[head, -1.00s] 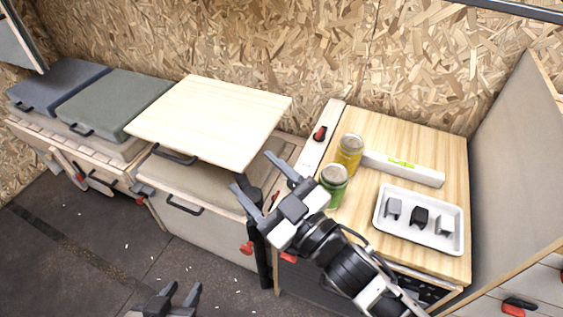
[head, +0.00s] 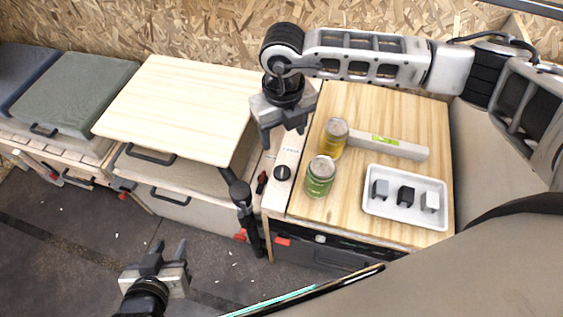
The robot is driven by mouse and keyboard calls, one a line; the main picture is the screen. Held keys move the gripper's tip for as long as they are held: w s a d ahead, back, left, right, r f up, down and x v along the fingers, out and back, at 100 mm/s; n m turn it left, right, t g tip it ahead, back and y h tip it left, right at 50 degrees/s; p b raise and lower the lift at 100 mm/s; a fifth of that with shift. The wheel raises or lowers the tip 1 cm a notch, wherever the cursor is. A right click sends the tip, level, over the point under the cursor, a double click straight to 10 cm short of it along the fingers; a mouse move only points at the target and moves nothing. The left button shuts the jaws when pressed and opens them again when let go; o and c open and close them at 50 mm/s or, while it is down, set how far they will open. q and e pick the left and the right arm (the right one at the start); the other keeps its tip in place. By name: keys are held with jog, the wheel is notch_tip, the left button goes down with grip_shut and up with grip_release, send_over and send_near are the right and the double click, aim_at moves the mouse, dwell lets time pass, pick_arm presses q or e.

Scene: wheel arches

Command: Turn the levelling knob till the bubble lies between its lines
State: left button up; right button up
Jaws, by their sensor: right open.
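The black round knob (head: 282,173) sits on the pale strip along the left edge of the wooden worktop. The spirit level (head: 388,146) is a pale bar lying on the worktop behind the jars, with a yellow-green vial (head: 384,140) in its top. The bubble and its lines are too small to make out. My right gripper (head: 284,139) is open and empty, pointing down over the strip, a little behind the knob in the picture and apart from it. My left gripper (head: 169,246) is open and empty, low over the floor at the lower left.
A white tray (head: 405,218) with several small blocks lies at the front right. A light wooden board (head: 175,110) on a black post is at the left.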

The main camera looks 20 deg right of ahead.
aim_at(282, 172)
notch_tip(282, 172, down, 14)
jog(key=shift+s+a+f+p, duration=0.1)
jog(key=shift+f+p, duration=0.1)
jog(key=shift+p, duration=0.15)
jog(key=c, duration=1)
